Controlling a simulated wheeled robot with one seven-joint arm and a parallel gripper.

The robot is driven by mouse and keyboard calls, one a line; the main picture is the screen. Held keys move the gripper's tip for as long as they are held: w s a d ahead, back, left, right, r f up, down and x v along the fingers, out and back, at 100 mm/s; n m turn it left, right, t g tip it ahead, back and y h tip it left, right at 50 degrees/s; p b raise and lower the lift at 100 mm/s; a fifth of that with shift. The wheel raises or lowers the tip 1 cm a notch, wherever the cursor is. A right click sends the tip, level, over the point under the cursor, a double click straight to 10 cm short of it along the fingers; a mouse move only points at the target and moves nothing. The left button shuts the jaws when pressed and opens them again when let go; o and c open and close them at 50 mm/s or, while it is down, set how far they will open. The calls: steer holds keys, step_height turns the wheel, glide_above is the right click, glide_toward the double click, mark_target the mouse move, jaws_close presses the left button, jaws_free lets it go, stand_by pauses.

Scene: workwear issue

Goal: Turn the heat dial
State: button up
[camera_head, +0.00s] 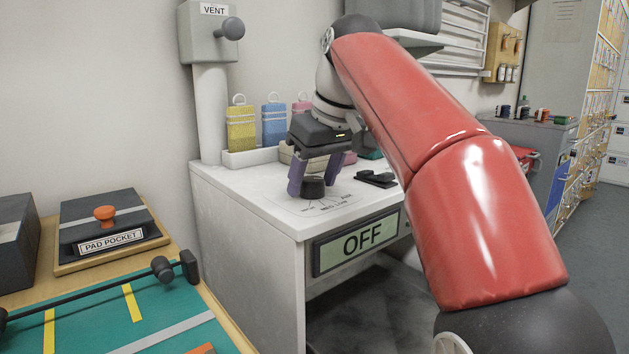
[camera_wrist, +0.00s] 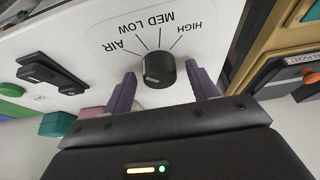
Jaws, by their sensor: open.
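The heat dial (camera_head: 313,187) is a black round knob on the white top of the cabinet (camera_head: 248,196), near its front edge. In the wrist view the dial (camera_wrist: 159,70) stands inside a printed arc marked AIR, LOW, MED and HIGH. A display (camera_head: 358,242) on the cabinet front reads OFF. My gripper (camera_head: 318,180) points down over the dial with its purple fingers apart. In the wrist view my gripper (camera_wrist: 163,92) is open, one finger on each side of the dial, with a gap visible on both sides. The dial's pointer setting is not clear.
A black switch (camera_head: 376,178) lies right of the dial on the cabinet. Yellow, blue and pink tagged blocks (camera_head: 273,124) stand behind. At left are a pad pocket box (camera_head: 107,229) with an orange knob and a teal mat (camera_head: 150,300) with a black bar.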

steer(key=c, duration=1)
steer(key=shift+r+m, duration=0.1)
steer(key=shift+m, duration=0.2)
steer(key=shift+r+m+h+p, duration=0.1)
steer(key=shift+m+h+p, duration=0.3)
steer(key=shift+m+p, duration=0.45)
steer(key=shift+a+m+t+h+p, duration=0.15)
steer(key=shift+m+t+h+p, duration=0.4)
steer(key=shift+m+p, duration=0.9)
steer(key=shift+m, duration=0.4)
steer(key=o, duration=1)
